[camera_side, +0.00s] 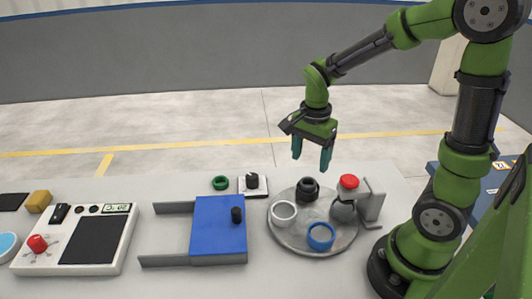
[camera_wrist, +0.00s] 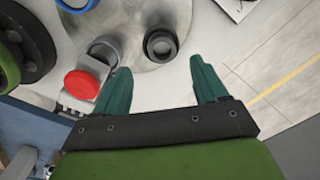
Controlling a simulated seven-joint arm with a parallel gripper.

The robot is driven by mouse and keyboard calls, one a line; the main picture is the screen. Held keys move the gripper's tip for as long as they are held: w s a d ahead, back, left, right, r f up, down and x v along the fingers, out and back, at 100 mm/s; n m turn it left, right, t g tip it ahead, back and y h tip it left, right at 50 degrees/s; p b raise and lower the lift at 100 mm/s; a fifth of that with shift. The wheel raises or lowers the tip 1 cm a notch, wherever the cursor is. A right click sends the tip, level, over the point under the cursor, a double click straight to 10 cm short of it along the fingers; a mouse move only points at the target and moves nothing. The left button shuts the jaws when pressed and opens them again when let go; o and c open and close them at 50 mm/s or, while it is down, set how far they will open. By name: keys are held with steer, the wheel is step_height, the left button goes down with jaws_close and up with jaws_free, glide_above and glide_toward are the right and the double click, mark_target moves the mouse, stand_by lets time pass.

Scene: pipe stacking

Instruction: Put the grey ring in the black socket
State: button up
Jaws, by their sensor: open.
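The grey ring (camera_side: 284,213) lies flat at the left of a round grey plate (camera_side: 287,236) in the side view. I cannot make the ring out surely in the wrist view. The black socket (camera_side: 308,189) stands at the back of the plate; it also shows in the wrist view (camera_wrist: 160,45), with its round opening facing up and beyond my fingertips. My gripper (camera_side: 311,165) points down in the air above and behind the plate, with nothing between its fingers. In the wrist view its two teal fingers (camera_wrist: 160,68) are spread wide.
A blue ring (camera_side: 321,236) lies at the plate's front. A red-topped grey piece (camera_side: 349,182) stands at its right, near a grey bracket (camera_side: 371,205).

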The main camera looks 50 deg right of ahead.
steer(key=s+a+r+n+t+y, duration=0.1)
steer(key=s+a+r+n+t, duration=0.2)
steer(key=r+n, duration=0.3)
steer(key=s+a+r+n+t+y, duration=0.1)
steer(key=s+a+r+n+t, duration=0.2)
steer(key=n, duration=0.5)
step_height(320, 180, up, 3)
steer(key=a+t, duration=0.1)
steer(key=a, duration=0.1)
steer(key=shift+s+a, duration=0.25)
steer(key=shift+a, duration=0.1)
steer(key=shift+c, duration=0.3)
